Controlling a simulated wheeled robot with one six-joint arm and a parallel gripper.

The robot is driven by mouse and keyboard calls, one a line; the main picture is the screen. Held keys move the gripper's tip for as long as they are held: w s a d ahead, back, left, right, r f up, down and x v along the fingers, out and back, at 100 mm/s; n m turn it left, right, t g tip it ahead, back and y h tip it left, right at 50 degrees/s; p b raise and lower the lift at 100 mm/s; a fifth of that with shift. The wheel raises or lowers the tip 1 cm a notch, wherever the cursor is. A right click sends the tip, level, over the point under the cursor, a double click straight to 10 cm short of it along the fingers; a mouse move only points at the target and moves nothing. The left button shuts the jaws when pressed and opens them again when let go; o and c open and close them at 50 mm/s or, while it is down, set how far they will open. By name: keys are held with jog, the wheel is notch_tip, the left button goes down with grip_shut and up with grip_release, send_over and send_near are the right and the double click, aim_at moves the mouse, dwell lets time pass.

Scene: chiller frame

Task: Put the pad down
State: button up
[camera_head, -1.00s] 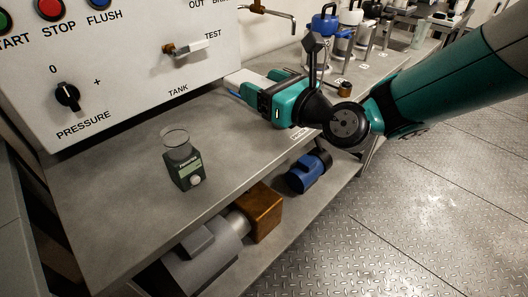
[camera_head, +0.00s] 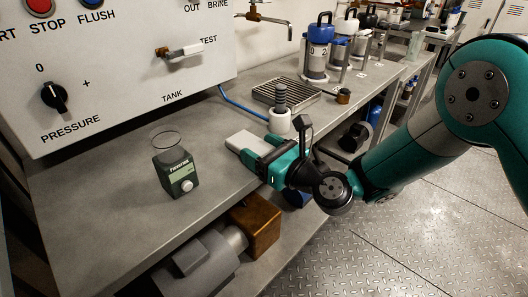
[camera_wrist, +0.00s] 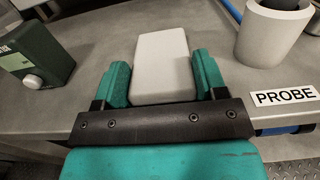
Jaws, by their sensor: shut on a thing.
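The pad, a pale grey-white rounded block (camera_head: 244,142), is held at the end of my gripper (camera_head: 262,152) over the front part of the bench. In the wrist view the pad (camera_wrist: 165,62) sits between the two teal fingers of my gripper (camera_wrist: 163,80), one on each side. It points away from the gripper, towards the back of the bench. Its underside is hidden, so I cannot tell whether it touches the bench top (camera_head: 110,200).
A green meter (camera_head: 176,172) with a glass ring stands left of the pad. A white cup with a dark-handled probe (camera_head: 279,121) stands to the right, by a PROBE label (camera_wrist: 284,96). A slotted drain tray (camera_head: 286,94) lies behind. Bare bench lies between meter and pad.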

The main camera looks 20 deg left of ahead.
jog(key=shift+f, duration=0.1)
jog(key=o, duration=0.9)
jog(key=shift+r, duration=0.2)
jog(key=b+v, duration=0.9)
jog(key=v, duration=0.3)
jog(key=shift+f+b, duration=0.1)
jog(key=shift+b, duration=0.25)
jog(key=shift+s, duration=0.1)
